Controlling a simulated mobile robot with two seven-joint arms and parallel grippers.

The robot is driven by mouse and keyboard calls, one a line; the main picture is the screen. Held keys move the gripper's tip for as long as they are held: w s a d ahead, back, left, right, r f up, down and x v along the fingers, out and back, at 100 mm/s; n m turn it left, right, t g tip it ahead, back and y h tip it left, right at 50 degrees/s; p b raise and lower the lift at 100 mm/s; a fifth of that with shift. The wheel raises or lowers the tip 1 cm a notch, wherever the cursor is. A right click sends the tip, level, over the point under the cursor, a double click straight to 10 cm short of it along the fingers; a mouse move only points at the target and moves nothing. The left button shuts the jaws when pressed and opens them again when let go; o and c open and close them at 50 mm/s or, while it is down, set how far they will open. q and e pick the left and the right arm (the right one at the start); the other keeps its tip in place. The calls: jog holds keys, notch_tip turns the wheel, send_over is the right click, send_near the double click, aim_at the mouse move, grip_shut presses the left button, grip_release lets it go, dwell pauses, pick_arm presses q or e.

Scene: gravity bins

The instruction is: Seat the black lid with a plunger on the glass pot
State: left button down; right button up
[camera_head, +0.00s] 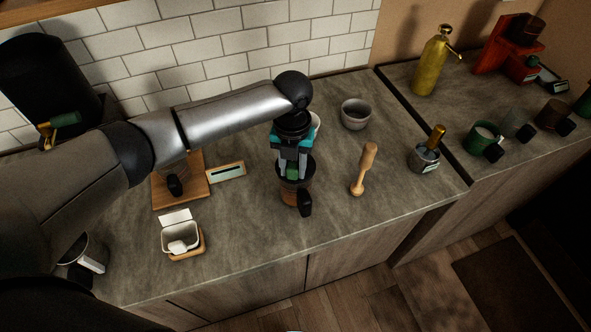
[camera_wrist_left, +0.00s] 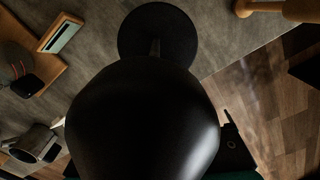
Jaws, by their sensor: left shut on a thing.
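The glass pot (camera_head: 289,190) stands on the grey counter with its black handle (camera_head: 305,204) toward the front. My left gripper (camera_head: 292,170) points down right above the pot and is shut. A dark round shape, apparently the black lid (camera_head: 309,166), shows around the fingertips at the pot's top; whether it touches the rim I cannot tell. In the left wrist view a dark disc (camera_wrist_left: 157,22) with a thin rod shows beyond a large black rounded form that hides the fingers and most of the pot. My right gripper is not in view.
A small display (camera_head: 226,172) and a wooden board (camera_head: 168,199) lie left. A white container (camera_head: 180,237) sits front left. The counter in front of the pot is clear.

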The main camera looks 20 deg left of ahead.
pick_arm(q)
jog(key=shift+f, duration=0.35)
dwell(0.3)
jog(key=shift+c, duration=2.2)
grip_release()
jog(key=shift+r, duration=0.1)
notch_tip(320, 180, up, 15)
jog(key=b, duration=0.1)
